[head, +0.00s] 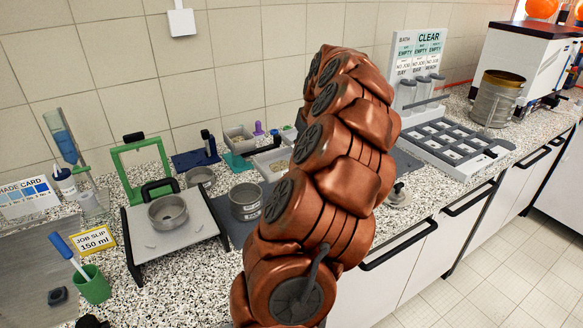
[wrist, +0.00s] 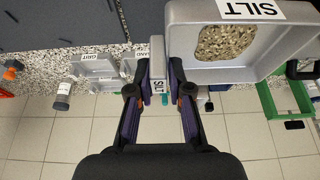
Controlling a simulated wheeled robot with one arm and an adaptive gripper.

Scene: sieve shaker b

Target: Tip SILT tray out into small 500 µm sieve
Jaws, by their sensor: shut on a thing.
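The SILT tray (wrist: 205,72) is a grey tray with a "SILT" label and a patch of speckled brown grains inside, at the upper right of the wrist view. My gripper (wrist: 158,92) is shut on its narrow labelled handle tab. In the head view my arm hides the gripper; a pale tray with beige contents (head: 262,173) shows just left of the arm, and I cannot tell whether it is the held one. A small round metal sieve (head: 168,213) sits on a white board. A labelled metal sieve (head: 246,203) stands right of it. Their mesh sizes are unreadable.
Another small round pan (head: 200,178) stands behind the sieves. A green frame (head: 145,168) rises behind the board. GRIT (wrist: 92,66) and SAND (wrist: 125,66) trays show left of my gripper. A green cup (head: 93,285) with a brush and a job slip (head: 94,238) are at left.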

